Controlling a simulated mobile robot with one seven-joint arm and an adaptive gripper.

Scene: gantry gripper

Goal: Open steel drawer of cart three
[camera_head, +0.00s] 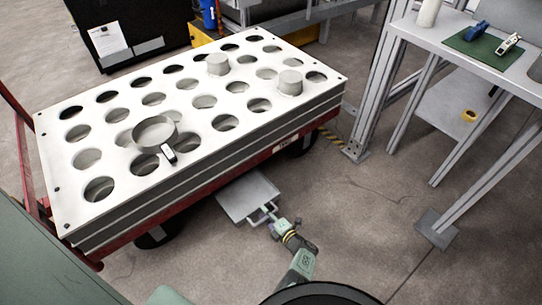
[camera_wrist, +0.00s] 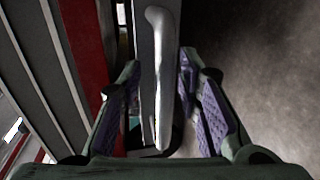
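The cart (camera_head: 190,120) has a white top plate with round holes and a red frame, with a small label on its near side. A flat grey steel drawer (camera_head: 247,193) sticks out from under this side. My gripper (camera_head: 264,213) is at the drawer's front edge. In the wrist view, a pale metal handle (camera_wrist: 161,60) runs lengthwise between the two purple-padded fingers of my gripper (camera_wrist: 160,85). The fingers are apart, with visible gaps on both sides of the handle. The grey drawer front (camera_wrist: 145,45) lies behind the handle.
A round pan-like part (camera_head: 155,132) and two cylinders (camera_head: 218,64) (camera_head: 290,82) sit in the cart top. A metal-legged workbench (camera_head: 440,40) stands at right, with a foot plate (camera_head: 436,228) on the floor. The floor (camera_head: 350,200) between cart and bench is clear.

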